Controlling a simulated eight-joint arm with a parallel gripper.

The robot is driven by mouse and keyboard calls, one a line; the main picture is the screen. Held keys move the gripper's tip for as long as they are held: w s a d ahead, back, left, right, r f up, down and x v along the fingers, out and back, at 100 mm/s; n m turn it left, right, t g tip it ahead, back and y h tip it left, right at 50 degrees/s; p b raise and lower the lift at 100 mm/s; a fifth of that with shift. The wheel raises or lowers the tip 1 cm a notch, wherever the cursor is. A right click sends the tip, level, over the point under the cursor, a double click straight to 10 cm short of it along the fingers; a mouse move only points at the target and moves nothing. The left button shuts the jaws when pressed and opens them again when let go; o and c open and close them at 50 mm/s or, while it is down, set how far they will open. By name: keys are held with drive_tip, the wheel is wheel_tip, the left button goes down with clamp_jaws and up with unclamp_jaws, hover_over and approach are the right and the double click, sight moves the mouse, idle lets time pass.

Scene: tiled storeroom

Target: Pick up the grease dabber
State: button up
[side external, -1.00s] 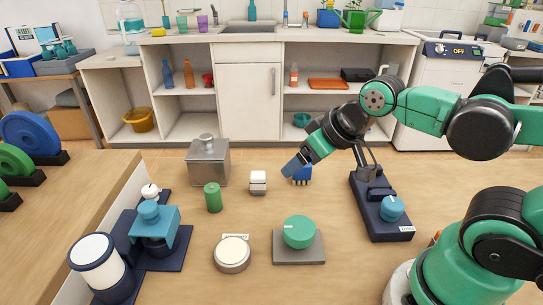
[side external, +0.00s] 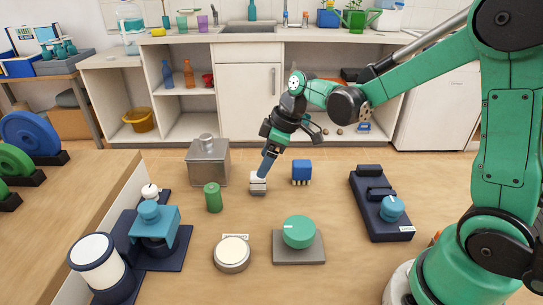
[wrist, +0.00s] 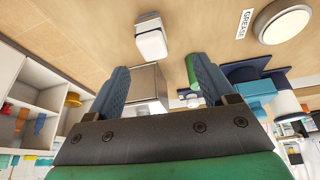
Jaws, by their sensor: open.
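A small white block with a grey band (side external: 258,184), which I take for the grease dabber though it bears no label, stands on the table. It shows in the wrist view (wrist: 150,38) beyond the fingertips, a little left of the middle. My gripper (side external: 263,174) is open and points down at an angle. Its blue fingertips overlap the block's top in the side view; I cannot tell whether they touch. In the wrist view my gripper (wrist: 159,70) has nothing held between its fingers. A round white-topped tin (side external: 232,253) sits beside a GREASE label (wrist: 245,24).
A metal box (side external: 208,162) and green cylinder (side external: 213,198) stand left of the block. A blue bristled block (side external: 301,172) stands to its right. A green knob on a grey plate (side external: 299,234) is in front. A dark-blue device (side external: 382,208) lies at right. Bare table surrounds the block.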

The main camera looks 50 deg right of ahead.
sight(255, 181)
drive_tip(key=shift+w+d+f+n+y, duration=0.15)
drive_tip(key=shift+w+f+n, duration=0.15)
drive_tip(key=shift+f, duration=0.3)
drive_tip(key=shift+w+f+n+y, duration=0.15)
drive_tip(key=shift+w+f+n, duration=0.15)
drive_tip(key=shift+f, duration=0.3)
drive_tip(key=shift+x, duration=2.65)
drive_tip(key=shift+s, duration=0.1)
drive_tip(key=shift+c, duration=0.3)
clamp_jaws()
wheel_tip(255, 181, up, 20)
